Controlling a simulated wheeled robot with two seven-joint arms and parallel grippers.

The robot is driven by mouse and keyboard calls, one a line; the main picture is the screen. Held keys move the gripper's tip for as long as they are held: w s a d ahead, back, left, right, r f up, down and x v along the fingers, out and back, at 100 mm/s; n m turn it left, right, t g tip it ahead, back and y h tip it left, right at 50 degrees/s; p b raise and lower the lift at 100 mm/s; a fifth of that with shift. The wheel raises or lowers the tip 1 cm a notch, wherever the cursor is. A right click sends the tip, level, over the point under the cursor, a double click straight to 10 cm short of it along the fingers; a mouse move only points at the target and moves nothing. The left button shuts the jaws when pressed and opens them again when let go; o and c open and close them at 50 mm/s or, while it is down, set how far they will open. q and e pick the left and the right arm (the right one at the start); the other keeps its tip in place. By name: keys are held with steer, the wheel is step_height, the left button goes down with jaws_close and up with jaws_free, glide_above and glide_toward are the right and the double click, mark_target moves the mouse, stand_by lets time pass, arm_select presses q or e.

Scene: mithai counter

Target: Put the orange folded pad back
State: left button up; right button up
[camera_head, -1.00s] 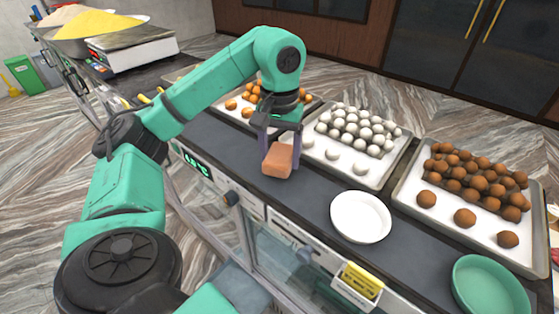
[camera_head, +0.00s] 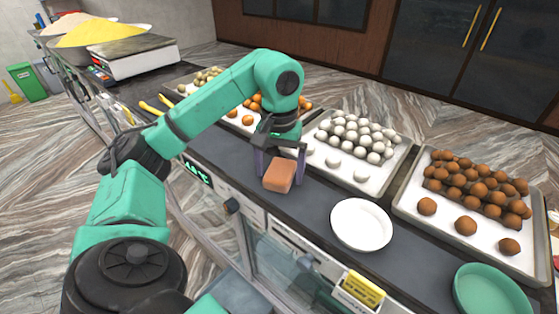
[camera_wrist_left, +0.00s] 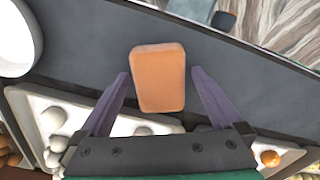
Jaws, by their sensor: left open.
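The orange folded pad (camera_head: 278,177) is a small block lying on the dark counter top (camera_head: 322,203), near its front edge and left of the white plate. It also shows in the left wrist view (camera_wrist_left: 158,78). My left gripper (camera_head: 281,166) is open, pointing down, with one finger on each side of the pad. In the left wrist view, gaps show between the pad and both fingertips (camera_wrist_left: 159,74). My right gripper is not in view.
A white plate (camera_head: 361,224) and a green bowl (camera_head: 489,290) stand to the right. Behind are trays of white sweets (camera_head: 348,178), brown sweets (camera_head: 440,225) and orange sweets. A scale (camera_head: 133,62) stands at far left. Bare counter lies between pad and plate.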

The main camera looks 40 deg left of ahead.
mark_target(279, 171)
arm_select(q)
step_height(279, 171, up, 12)
stand_by(1.0)
stand_by(0.5)
